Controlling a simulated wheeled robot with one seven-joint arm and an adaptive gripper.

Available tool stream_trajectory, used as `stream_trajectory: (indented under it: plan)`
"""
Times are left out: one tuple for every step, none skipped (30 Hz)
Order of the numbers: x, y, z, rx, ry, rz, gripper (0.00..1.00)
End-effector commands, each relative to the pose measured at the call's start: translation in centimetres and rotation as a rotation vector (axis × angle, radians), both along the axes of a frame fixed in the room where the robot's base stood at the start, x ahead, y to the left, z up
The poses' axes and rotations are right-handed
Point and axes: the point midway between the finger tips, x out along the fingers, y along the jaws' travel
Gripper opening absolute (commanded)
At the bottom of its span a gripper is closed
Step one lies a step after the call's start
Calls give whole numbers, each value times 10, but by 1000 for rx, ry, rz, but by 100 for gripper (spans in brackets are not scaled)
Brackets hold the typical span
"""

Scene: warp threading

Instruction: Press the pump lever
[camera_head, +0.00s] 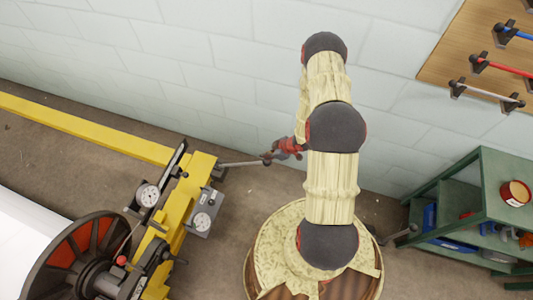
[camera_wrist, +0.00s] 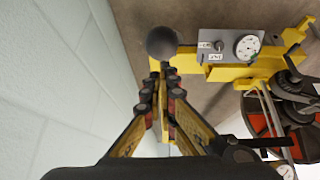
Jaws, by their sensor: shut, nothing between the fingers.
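The pump lever (camera_head: 240,163) is a thin grey rod. It sticks out to the right from the yellow machine frame (camera_head: 190,200) and ends in a dark ball knob. In the wrist view the round dark knob (camera_wrist: 162,42) is just ahead of my fingertips and hides the rod behind it. My gripper (camera_head: 268,156) is at the knob end of the lever, partly hidden behind my arm. In the wrist view its fingers (camera_wrist: 161,68) come together with nothing between them. I cannot tell whether they touch the knob.
A grey box with a dial gauge (camera_head: 203,222) is on the yellow frame, also seen in the wrist view (camera_wrist: 230,45). A large reel (camera_head: 75,260) is at lower left. A block wall (camera_head: 170,60) runs close behind my gripper. A green shelf (camera_head: 470,200) stands at right.

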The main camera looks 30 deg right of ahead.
Motion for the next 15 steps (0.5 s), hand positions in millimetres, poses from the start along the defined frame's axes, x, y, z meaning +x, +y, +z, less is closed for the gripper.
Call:
stream_trajectory:
  plan:
    - [0,-1,-2,-1,-1,-1,0]
    - [0,-1,-2,-1,-1,-1,0]
    - [0,-1,-2,0,-1,-1,0]
    - [0,-1,-2,0,-1,-1,0]
    - [0,-1,-2,0,-1,-1,0]
    - [0,-1,-2,0,-1,-1,0]
    - [0,-1,-2,0,-1,-1,0]
    - [0,-1,-2,-1,-1,-1,0]
    - [0,-1,-2,-1,-1,-1,0]
    - [0,-1,-2,-1,-1,-1,0]
    - [0,-1,-2,-1,-1,-1,0]
    - [0,-1,-2,0,-1,-1,0]
    - [-1,-1,-3,1,-2,0,0]
    - [-1,-2,-4,2,-3,-1,0]
    - [-2,-3,-5,4,-5,-1,0]
